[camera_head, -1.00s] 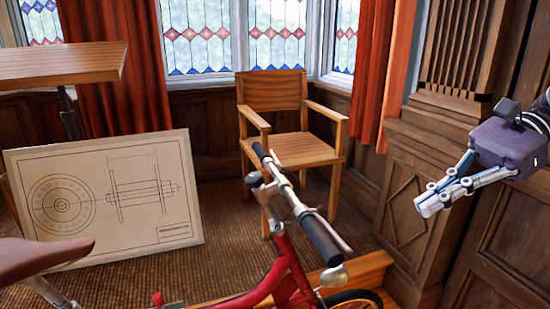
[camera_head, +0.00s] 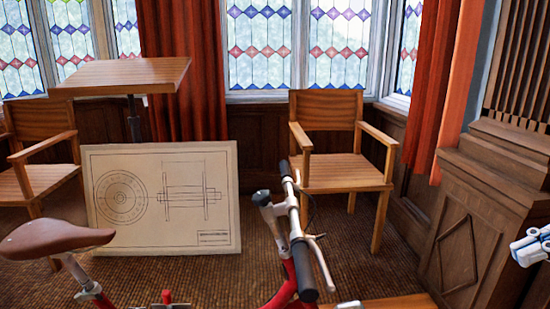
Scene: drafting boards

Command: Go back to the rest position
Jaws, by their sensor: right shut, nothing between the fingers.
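My right gripper (camera_head: 533,246) shows at the right edge of the head view, cut off by the frame. Its fingers are together with nothing between them. It is in front of the carved wooden panelling and apart from everything else I see. My left gripper is not in view.
A red bicycle with a brown saddle (camera_head: 55,239) and black handlebar grips (camera_head: 304,270) stands close in front. Behind it are a drawing board (camera_head: 225,205), a wooden chair (camera_head: 335,170), another chair (camera_head: 45,177) and a tilted-top table (camera_head: 125,75). Wooden panelling (camera_head: 480,215) stands right.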

